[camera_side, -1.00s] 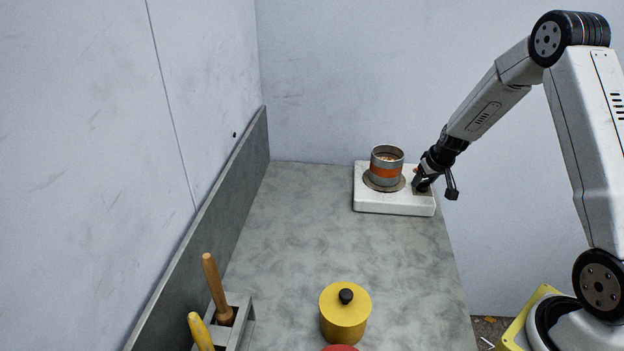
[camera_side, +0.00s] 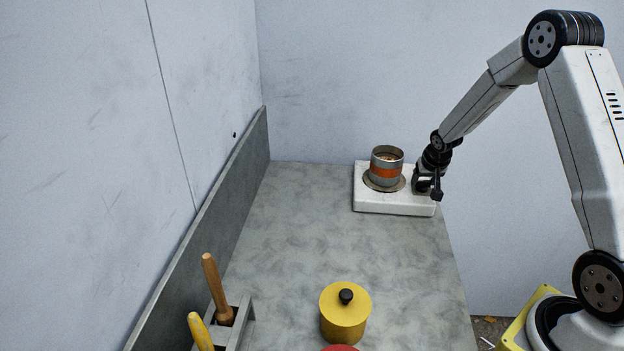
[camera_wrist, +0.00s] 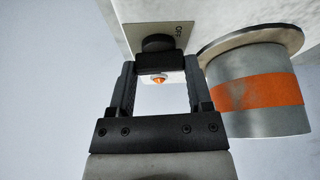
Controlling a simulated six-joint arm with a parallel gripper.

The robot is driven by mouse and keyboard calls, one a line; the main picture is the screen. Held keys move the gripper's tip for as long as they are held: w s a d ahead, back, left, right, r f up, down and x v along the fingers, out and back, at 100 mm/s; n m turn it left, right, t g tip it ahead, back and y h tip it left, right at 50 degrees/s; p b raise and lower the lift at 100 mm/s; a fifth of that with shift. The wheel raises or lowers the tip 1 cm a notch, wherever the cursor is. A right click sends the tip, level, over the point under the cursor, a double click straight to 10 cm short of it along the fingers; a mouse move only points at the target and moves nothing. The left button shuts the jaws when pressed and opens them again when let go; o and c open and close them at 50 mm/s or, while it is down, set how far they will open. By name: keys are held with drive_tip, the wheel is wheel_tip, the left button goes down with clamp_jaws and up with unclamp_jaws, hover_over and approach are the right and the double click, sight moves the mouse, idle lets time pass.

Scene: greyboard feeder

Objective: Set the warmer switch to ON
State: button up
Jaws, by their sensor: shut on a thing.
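The white warmer (camera_side: 395,207) stands at the far right end of the counter and also shows in the wrist view (camera_wrist: 205,15). My gripper (camera_wrist: 160,64) is shut on the switch, one finger at each side of the bar. In the side view my gripper (camera_side: 420,184) hides the switch at the warmer's right end.
A metal can with an orange band (camera_side: 386,168) stands on the warmer's round plate, close beside my gripper; it also shows in the wrist view (camera_wrist: 258,93). A yellow lidded pot (camera_side: 344,318) and a holder with handled tools (camera_side: 240,318) are in front. The middle counter is clear.

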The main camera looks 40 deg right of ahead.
drive_tip(key=shift+m+g+h, duration=0.4)
drive_tip(key=shift+m, duration=0.9)
drive_tip(key=shift+m+g, duration=0.5)
drive_tip(key=shift+m, duration=0.9)
drive_tip(key=shift+w+a+m+g+h, duration=0.15)
drive_tip(key=shift+m+g, duration=0.3)
drive_tip(key=shift+m, duration=0.8)
drive_tip(key=shift+d+m+g+h, duration=0.1)
drive_tip(key=shift+m+g+h, duration=0.25)
drive_tip(key=shift+m, duration=0.9)
drive_tip(key=o, duration=1.3)
drive_tip(key=shift+r, duration=0.15)
drive_tip(key=shift+v, duration=3.8)
